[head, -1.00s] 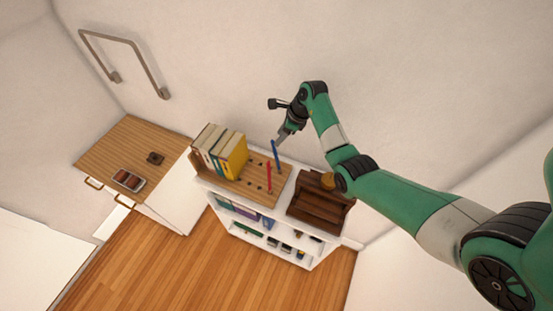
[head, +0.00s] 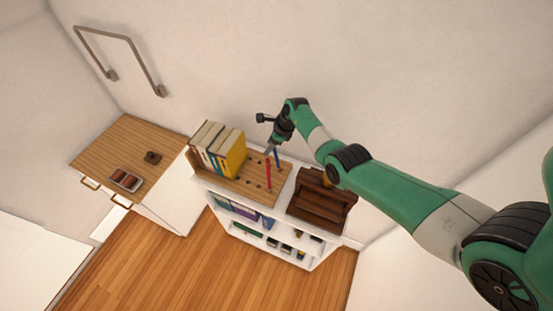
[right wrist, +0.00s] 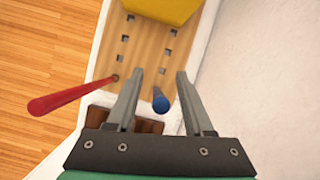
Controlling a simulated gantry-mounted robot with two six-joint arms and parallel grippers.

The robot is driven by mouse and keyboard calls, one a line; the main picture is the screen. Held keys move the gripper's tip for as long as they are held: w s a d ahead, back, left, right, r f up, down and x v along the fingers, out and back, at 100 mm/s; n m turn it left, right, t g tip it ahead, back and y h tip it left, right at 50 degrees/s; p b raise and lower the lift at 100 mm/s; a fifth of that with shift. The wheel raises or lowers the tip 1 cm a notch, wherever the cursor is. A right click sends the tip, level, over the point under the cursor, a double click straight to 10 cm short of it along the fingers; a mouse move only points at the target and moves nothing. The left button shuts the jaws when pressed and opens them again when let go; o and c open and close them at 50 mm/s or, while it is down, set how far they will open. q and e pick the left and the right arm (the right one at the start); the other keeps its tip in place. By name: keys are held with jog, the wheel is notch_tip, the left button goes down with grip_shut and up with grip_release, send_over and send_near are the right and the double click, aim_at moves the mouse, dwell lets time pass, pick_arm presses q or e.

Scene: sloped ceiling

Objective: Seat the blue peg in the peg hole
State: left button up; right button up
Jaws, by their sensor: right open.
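The blue peg (head: 277,157) stands roughly upright at the back right of the wooden peg board (head: 240,186). Whether its foot is in a hole cannot be told. My right gripper (head: 266,151) is beside the peg's upper part in the head view. In the right wrist view, my right gripper (right wrist: 160,72) is open, with the blue peg (right wrist: 160,100) showing end-on between its fingers, and no finger clearly touches it. Rows of square holes (right wrist: 124,38) run along the board. My left gripper is not in view.
A red peg (head: 268,174) stands in the board in front of the blue one; it shows left of the fingers in the wrist view (right wrist: 72,93). Several books (head: 233,155) stand on the board's left. A dark wooden rack (head: 318,206) stands at right. The wall rises close behind.

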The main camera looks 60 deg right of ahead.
grip_shut()
dwell(1.3)
